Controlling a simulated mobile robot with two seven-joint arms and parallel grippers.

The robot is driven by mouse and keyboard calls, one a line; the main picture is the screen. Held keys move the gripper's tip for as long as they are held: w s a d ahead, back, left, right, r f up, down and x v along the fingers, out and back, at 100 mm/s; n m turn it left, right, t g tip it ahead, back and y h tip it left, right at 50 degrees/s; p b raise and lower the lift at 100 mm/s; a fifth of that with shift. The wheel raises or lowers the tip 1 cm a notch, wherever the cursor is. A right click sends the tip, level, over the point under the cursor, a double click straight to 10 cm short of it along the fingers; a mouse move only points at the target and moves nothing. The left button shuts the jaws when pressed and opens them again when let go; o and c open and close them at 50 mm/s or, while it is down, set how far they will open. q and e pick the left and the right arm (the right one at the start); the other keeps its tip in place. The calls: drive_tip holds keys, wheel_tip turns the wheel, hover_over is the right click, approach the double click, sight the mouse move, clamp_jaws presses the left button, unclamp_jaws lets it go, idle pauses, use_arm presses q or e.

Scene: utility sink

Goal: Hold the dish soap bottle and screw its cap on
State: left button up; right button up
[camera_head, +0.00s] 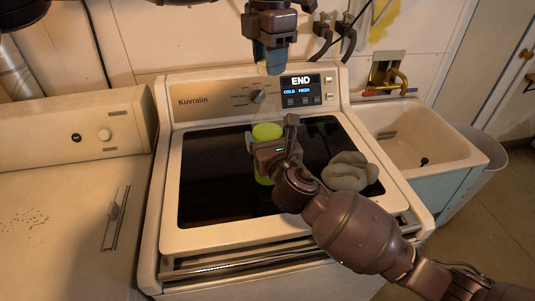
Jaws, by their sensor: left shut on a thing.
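The yellow-green dish soap bottle (266,131) stands upright on the dark glass top of the washer. Its rounded top shows above my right gripper, and part of its lower body shows below. My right gripper (271,136) is at the bottle with a finger on either side; whether they press on it is not clear. My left gripper (274,68) points down above and slightly behind the bottle, clear of it. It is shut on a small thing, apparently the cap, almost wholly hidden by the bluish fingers.
A grey-green crumpled cloth (349,171) lies on the washer lid to the right of the bottle. The washer's control panel (250,95) rises behind. A utility sink (415,135) stands at right, another appliance (70,190) at left. The dark lid left of the bottle is clear.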

sight(269, 101)
drive_tip(key=c, duration=0.8)
use_arm(q)
drive_tip(key=shift+f, duration=2.5)
drive_tip(key=shift+f, duration=0.9)
drive_tip(key=shift+f, duration=0.6)
